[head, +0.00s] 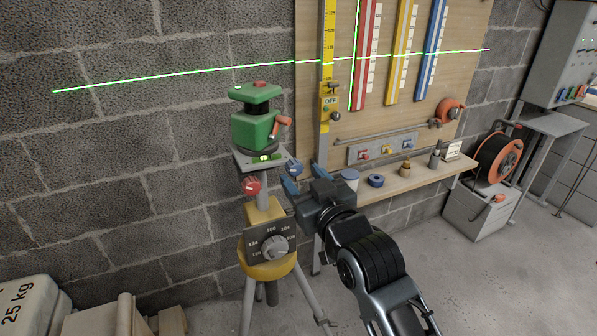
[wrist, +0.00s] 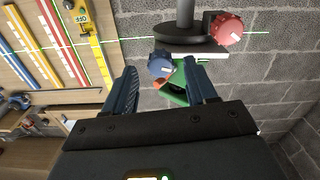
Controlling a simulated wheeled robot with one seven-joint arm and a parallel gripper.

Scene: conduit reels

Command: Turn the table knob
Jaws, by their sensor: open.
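A tripod carries a grey levelling table (head: 245,160) with a green laser unit (head: 255,125) on top. A red knob (head: 251,186) sits at the table's left front and a blue knob (head: 294,168) at its right. A grey dial knob (head: 274,247) with a numbered scale sits lower, on the yellow body (head: 268,270). My gripper (head: 303,181) is open and empty beside the blue knob. In the wrist view, which is upside down, the blue knob (wrist: 160,65) shows between my fingertips (wrist: 162,72); whether they touch it cannot be told. The red knob (wrist: 229,28) is off to the right there.
A wooden shelf (head: 400,185) with small parts stands to the right, below a board with coloured scales. A yellow staff (head: 326,60) rises behind my gripper. An orange cable reel (head: 497,157) is farther right. A block wall is behind the tripod.

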